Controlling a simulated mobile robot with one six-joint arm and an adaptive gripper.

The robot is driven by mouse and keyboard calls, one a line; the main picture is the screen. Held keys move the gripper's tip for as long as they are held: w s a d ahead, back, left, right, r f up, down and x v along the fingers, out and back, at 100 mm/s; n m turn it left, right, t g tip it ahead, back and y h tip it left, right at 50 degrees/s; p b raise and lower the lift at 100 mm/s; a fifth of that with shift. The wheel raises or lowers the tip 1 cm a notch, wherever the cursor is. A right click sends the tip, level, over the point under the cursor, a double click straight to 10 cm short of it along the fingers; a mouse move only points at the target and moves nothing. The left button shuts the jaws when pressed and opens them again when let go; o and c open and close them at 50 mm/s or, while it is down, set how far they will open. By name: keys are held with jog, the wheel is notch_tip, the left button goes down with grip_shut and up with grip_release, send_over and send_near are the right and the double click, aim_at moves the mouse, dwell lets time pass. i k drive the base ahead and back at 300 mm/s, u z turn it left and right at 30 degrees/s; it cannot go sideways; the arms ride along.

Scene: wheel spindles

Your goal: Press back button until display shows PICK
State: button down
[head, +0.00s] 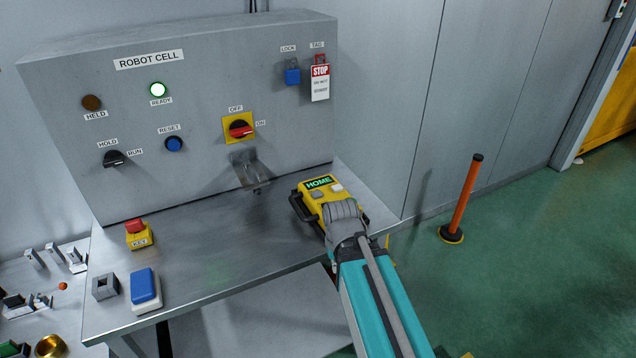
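A yellow box (309,186) with a small display (319,182) lies on the right end of the metal shelf. The display reads HOME in green letters. Below the display are a grey button (318,194) on the left and a paler button (337,188) on the right. I cannot read any label on them, so I cannot tell which is the back button. My gripper (340,214) is over the near part of the box and hides it. Its fingertips are not clearly visible, and I cannot tell whether it touches the box.
A metal bracket (250,172) juts out left of the box. An orange post (463,195) stands at right.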

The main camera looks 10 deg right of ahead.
aim_at(316, 195)
jog(key=z, duration=0.35)
jog(key=k, duration=1.3)
jog(key=u, duration=0.3)
jog(key=i, duration=1)
jog(key=z, duration=0.05)
